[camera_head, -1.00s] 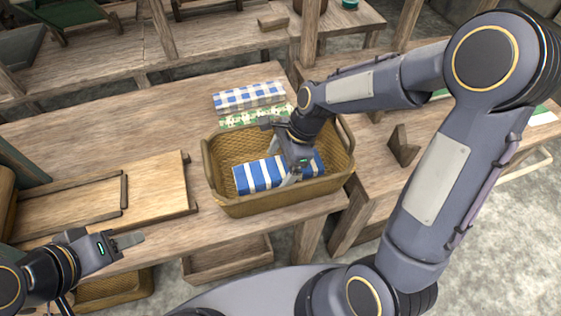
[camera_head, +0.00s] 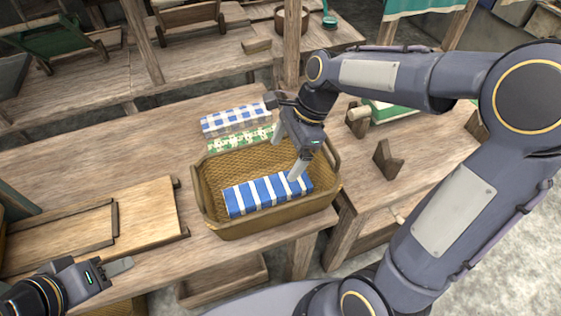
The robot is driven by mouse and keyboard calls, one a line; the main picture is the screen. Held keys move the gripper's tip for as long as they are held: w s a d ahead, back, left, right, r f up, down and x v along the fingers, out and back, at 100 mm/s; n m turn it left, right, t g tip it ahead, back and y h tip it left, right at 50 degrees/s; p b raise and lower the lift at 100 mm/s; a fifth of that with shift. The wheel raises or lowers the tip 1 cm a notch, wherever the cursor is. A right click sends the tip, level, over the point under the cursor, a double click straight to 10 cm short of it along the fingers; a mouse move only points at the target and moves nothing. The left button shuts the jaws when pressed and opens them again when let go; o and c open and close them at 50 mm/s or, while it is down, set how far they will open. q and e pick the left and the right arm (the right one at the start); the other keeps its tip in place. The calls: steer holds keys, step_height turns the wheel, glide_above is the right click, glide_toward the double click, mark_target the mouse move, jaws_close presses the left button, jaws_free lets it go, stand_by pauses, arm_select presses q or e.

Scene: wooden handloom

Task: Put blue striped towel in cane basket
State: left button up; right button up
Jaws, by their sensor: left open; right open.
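The blue striped towel (camera_head: 262,194), folded and blue with white stripes, lies inside the cane basket (camera_head: 268,224), toward its front side. The woven tan basket has a handle at each end and stands on the wooden table. My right gripper (camera_head: 288,160) is open above the basket, its fingers apart. One fingertip is close to the right end of the towel; I cannot tell whether it touches. My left gripper (camera_head: 122,268) is at the lower left, open and empty, away from the basket.
A blue checked cloth (camera_head: 236,118) and a green patterned cloth (camera_head: 240,138) lie behind the basket. A wooden board (camera_head: 150,212) lies to its left. A small wooden bracket (camera_head: 386,162) stands at the right. The table behind the board is clear.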

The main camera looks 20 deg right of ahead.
steer(key=s+d+r+n+t, duration=0.1)
steer(key=s+d+n+t, duration=0.1)
steer(key=s+n, duration=0.6)
steer(key=s+d+r+n+t, duration=0.1)
steer(key=s+d+n+t, duration=0.1)
steer(key=s+n, duration=0.6)
steer(key=shift+s+r+t+h, duration=0.15)
steer(key=shift+r+t+h, duration=0.25)
steer(key=shift+t, duration=0.5)
steer(key=shift+d, duration=0.1)
step_height(320, 180, up, 4)
steer(key=p, duration=0.3)
steer(key=shift+f+p, duration=0.2)
steer(key=shift+p, duration=0.1)
